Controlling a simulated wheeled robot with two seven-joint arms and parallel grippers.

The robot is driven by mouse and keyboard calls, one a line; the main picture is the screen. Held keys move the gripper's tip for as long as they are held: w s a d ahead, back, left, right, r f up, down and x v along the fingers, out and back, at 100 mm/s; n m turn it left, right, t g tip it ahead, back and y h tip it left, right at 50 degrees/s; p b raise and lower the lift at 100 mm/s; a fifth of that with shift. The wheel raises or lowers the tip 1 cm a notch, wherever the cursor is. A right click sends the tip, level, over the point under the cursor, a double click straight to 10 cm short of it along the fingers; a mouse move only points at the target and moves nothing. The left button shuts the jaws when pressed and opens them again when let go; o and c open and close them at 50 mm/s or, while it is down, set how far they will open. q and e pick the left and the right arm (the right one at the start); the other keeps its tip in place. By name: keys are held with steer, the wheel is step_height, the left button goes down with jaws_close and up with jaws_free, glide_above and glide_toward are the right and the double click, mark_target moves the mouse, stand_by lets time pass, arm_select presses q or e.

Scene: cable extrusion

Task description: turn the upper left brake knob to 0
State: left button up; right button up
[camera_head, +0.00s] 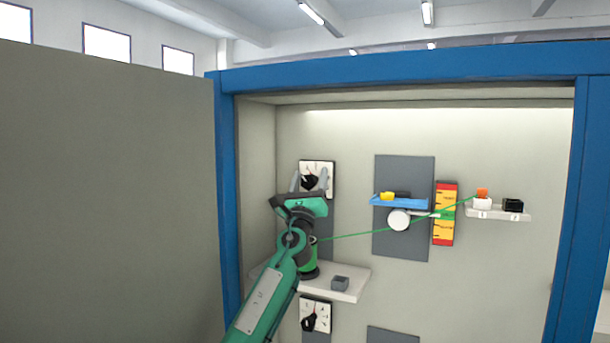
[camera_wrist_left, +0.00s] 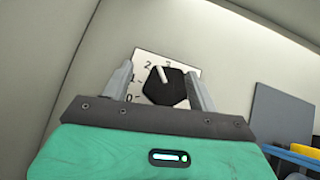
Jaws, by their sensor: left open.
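The upper left brake knob (camera_wrist_left: 166,87) is a black knob with a white pointer line on a white dial plate (camera_wrist_left: 148,60). In the left wrist view its pointer aims up, between the 2 and the 3 and away from the 0 at lower left. The knob also shows in the head view (camera_head: 311,182), partly behind the fingers. My left gripper (camera_head: 309,181) is open, with one finger on each side of the knob; it also shows in the left wrist view (camera_wrist_left: 163,82). I cannot tell whether the fingers touch the knob. My right gripper is not in view.
A lower dial (camera_head: 316,316) sits below the white shelf (camera_head: 345,292), which holds a grey block (camera_head: 340,283). A green cable (camera_head: 350,236) runs right past a white roller (camera_head: 399,219) and a coloured scale (camera_head: 444,213). A blue frame (camera_head: 224,200) borders the bay.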

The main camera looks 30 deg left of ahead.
arm_select(q)
steer(key=shift+s+r, duration=0.2)
steer(key=shift+r, duration=0.05)
steer(key=shift+s, duration=0.1)
steer(key=shift+d, duration=0.15)
steer(key=shift+w, duration=0.25)
steer(key=shift+c, duration=0.7)
steer(key=shift+f, duration=0.1)
steer(key=c, duration=0.8)
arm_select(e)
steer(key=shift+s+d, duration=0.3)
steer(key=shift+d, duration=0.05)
arm_select(q)
steer(key=shift+n+y, duration=0.4)
steer(key=shift+y, duration=0.1)
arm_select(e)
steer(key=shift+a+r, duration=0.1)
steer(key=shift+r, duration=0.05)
